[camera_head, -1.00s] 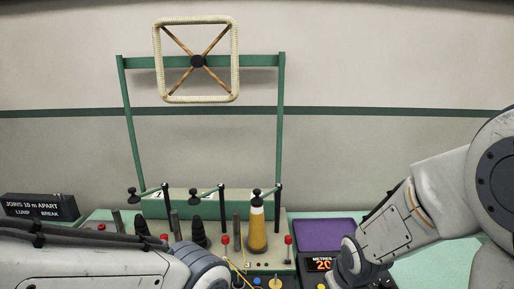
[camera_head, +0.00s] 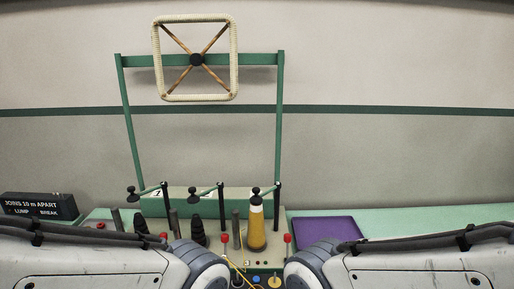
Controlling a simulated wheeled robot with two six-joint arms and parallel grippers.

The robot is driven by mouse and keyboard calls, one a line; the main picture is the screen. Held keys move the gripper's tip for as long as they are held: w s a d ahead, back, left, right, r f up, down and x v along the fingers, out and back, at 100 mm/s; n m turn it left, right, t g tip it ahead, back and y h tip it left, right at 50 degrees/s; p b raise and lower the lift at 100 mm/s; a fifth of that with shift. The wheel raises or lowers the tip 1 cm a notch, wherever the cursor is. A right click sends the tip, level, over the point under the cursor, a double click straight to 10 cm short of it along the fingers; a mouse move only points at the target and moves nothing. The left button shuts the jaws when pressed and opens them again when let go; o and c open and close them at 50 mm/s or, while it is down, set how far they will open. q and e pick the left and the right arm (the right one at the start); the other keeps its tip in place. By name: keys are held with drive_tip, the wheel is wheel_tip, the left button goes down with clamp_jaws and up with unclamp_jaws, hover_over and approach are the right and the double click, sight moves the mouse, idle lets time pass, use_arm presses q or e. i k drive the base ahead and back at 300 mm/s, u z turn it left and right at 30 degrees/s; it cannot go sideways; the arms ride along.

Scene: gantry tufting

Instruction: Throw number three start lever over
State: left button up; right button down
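Red-knobbed levers stand in a row at the front of the green machine. The rightmost lever (camera_head: 287,240) stands beside the yellow and white yarn cone (camera_head: 256,228), just above my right arm. A middle lever (camera_head: 224,240) stands left of that cone. A left lever knob (camera_head: 164,236) shows just above my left arm. Which lever is number three cannot be read; a "1" plate (camera_head: 157,194) shows at the left station. Both my arms reach in from the lower corners and cover the front of the machine. Neither gripper's fingers are visible.
A green frame (camera_head: 281,130) carries a square cream reel (camera_head: 235,60) at the back. Dark cones (camera_head: 197,232) and black-knobbed guide arms (camera_head: 262,189) crowd the machine. A purple tray (camera_head: 326,230) lies to the right. A black sign (camera_head: 38,206) stands far left.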

sight(288, 238)
drive_tip(key=z, duration=0.45)
drive_tip(key=k, duration=0.55)
drive_tip(key=z, duration=0.85)
drive_tip(key=i, duration=0.6)
drive_tip(key=u, duration=0.75)
drive_tip(key=i, duration=0.45)
drive_tip(key=u, duration=0.55)
